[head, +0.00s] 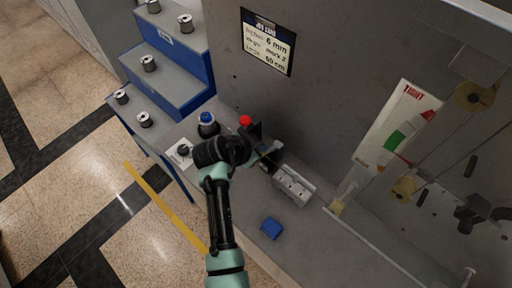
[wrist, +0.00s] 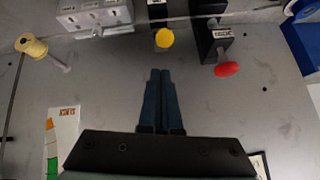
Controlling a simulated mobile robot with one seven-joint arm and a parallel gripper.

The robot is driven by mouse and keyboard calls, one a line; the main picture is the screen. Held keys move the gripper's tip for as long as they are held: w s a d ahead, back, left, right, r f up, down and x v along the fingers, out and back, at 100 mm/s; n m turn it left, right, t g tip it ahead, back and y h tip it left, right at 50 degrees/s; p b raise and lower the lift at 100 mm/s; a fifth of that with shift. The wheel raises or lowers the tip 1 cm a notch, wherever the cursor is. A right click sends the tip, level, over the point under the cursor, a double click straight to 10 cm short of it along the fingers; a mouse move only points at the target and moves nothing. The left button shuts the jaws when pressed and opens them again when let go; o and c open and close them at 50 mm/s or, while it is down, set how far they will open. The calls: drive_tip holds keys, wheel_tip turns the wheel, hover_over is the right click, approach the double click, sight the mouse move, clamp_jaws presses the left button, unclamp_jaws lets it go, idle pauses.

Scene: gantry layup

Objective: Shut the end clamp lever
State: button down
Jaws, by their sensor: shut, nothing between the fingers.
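Two levers show in the wrist view. A red-knobbed lever (wrist: 227,69) stands out from a black block (wrist: 214,38) with a small label that I cannot read for sure. A yellow-knobbed lever (wrist: 165,38) sits on a second black block to its left. I cannot tell for sure which one is the end clamp lever. My gripper (wrist: 161,72) is shut and empty, its tips just below the yellow knob in the picture and left of the red one. In the head view, the red knob (head: 245,120) shows just behind my wrist, which hides much of the blocks.
A blue-sided stepped rack (head: 182,66) with several spools is at left. The grey panel (head: 330,100) rises behind, carrying a red-white-green gauge (head: 396,126).

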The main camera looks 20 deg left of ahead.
drive_tip(key=shift+s+a+f, duration=0.4)
drive_tip(key=shift+s+f, duration=0.1)
drive_tip(key=shift+f, duration=0.25)
